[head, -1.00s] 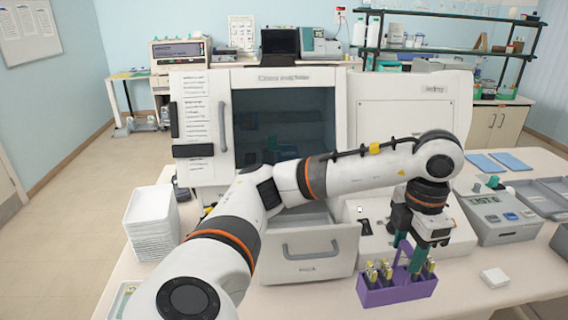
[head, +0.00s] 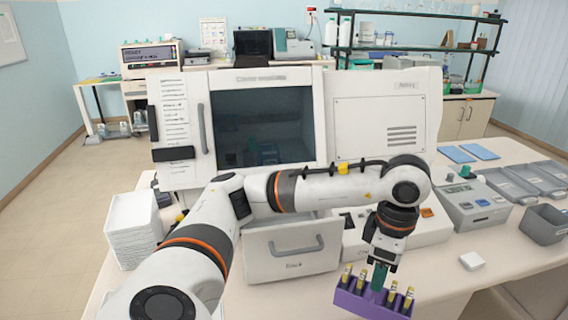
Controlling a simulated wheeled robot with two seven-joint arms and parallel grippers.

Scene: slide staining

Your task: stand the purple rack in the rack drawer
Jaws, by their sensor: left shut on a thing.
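The purple rack (head: 362,304) hangs from my left gripper (head: 379,274) at the lower right of the head view. It holds several slides or tubes with yellow tops, and its lower edge is near the bottom of the picture. My left gripper is shut on the rack's middle part, and its fingertips are partly hidden. The drawer with a grey handle (head: 297,248) is at the front of the white staining machine (head: 344,96). It stands out from the machine, left of the rack, and its inside is mostly hidden behind my left arm. My right gripper is not in view.
A stack of white trays (head: 133,228) stands left of the drawer. A grey bench device (head: 474,203) and grey bins (head: 545,224) stand on the right. A small white block (head: 472,261) lies on the table (head: 440,272), with bare tabletop around it.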

